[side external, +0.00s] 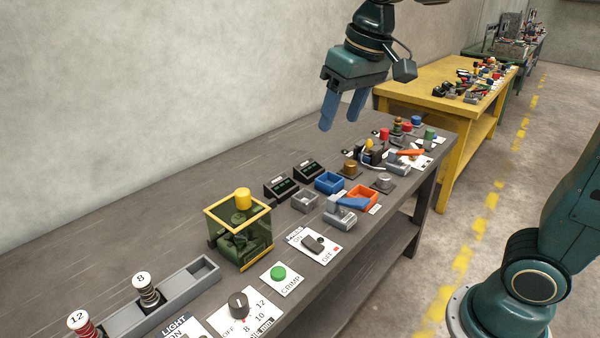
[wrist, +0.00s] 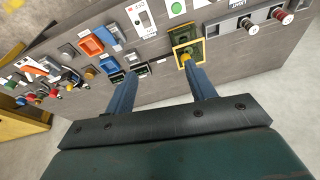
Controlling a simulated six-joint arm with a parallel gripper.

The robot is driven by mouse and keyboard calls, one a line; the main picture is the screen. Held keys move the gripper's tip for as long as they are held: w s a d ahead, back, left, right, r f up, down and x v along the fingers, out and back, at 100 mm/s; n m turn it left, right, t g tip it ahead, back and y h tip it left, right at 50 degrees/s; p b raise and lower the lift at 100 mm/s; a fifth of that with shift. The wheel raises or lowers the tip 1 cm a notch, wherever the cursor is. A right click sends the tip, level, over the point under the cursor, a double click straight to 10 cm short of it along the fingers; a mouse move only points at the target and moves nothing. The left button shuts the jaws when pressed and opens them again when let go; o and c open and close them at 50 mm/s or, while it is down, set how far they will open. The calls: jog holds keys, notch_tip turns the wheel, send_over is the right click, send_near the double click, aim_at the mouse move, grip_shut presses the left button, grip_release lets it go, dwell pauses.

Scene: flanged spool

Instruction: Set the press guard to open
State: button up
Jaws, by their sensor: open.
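The press guard (side external: 262,207) is a clear box with yellow edges and a yellow knob (side external: 243,198) on top. It stands over a dark green press (side external: 240,243) on the grey bench, and looks lowered around it. In the wrist view the guard (wrist: 187,46) lies beyond the right finger, its knob close to that fingertip in the picture. My gripper (side external: 339,124) is open and empty, with blue fingers pointing down. It hangs above the back of the bench, well above and to the right of the guard. The fingers (wrist: 162,76) also show in the wrist view.
Near the guard are a green crimp button (side external: 278,273), a press switch (side external: 313,243), a rotary knob (side external: 238,305) and a grey rack (side external: 190,287) with spools. Blue (side external: 328,182) and orange (side external: 361,198) bins stand to the right. A wall runs behind the bench.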

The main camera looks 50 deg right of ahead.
jog(key=w+a+f+g, duration=0.1)
jog(key=w+a+f, duration=0.15)
jog(key=w, duration=0.95)
jog(key=m+g, duration=0.2)
send_over(242, 191)
notch_tip(242, 191, down, 8)
jog(key=shift+r, duration=0.15)
notch_tip(242, 191, down, 14)
jog(key=shift+r, duration=0.1)
grip_shut()
jog(key=d, duration=1.3)
